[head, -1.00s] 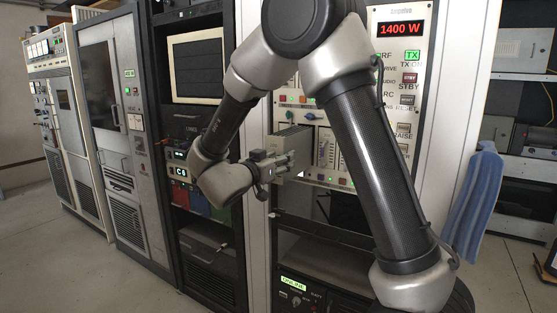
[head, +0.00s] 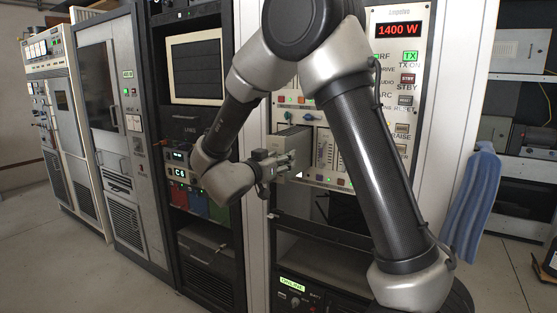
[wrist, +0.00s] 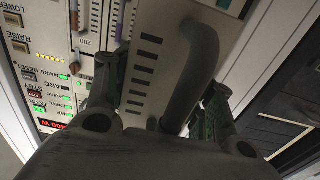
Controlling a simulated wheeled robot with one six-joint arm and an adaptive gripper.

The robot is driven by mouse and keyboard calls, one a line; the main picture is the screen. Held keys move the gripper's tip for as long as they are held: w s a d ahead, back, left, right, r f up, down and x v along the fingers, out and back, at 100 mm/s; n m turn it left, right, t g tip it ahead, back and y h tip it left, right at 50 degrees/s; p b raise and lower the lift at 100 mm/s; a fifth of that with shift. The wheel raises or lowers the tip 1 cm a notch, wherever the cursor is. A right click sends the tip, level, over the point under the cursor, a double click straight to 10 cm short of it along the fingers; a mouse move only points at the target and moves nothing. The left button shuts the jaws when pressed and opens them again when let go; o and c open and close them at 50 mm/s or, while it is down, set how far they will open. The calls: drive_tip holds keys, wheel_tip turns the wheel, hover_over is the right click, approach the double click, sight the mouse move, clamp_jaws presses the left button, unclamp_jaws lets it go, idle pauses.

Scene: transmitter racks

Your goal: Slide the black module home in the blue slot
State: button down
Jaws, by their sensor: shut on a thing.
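My gripper (head: 286,163) is shut on the dark handle (wrist: 196,75) of a module. Its fingers stand on either side of the handle in the wrist view. The module's face (wrist: 148,62) is light grey with a row of dark vents; its side (head: 291,142) looks dark grey in the head view. The module sticks out from the front of the rack panel with the red 1400 W display (head: 399,30). Small blue (head: 310,117) and teal (head: 290,115) marks show above it. I cannot tell which marks the blue slot. How deep the module sits is hidden.
A blue towel (head: 473,200) hangs at the right. Open floor (head: 75,265) lies at the front left.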

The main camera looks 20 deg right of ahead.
sight(301, 148)
drive_tip(key=shift+x, duration=7.35)
drive_tip(key=shift+c, duration=2.4)
unclamp_jaws()
drive_tip(key=shift+r, duration=0.1)
drive_tip(key=v, duration=1.2)
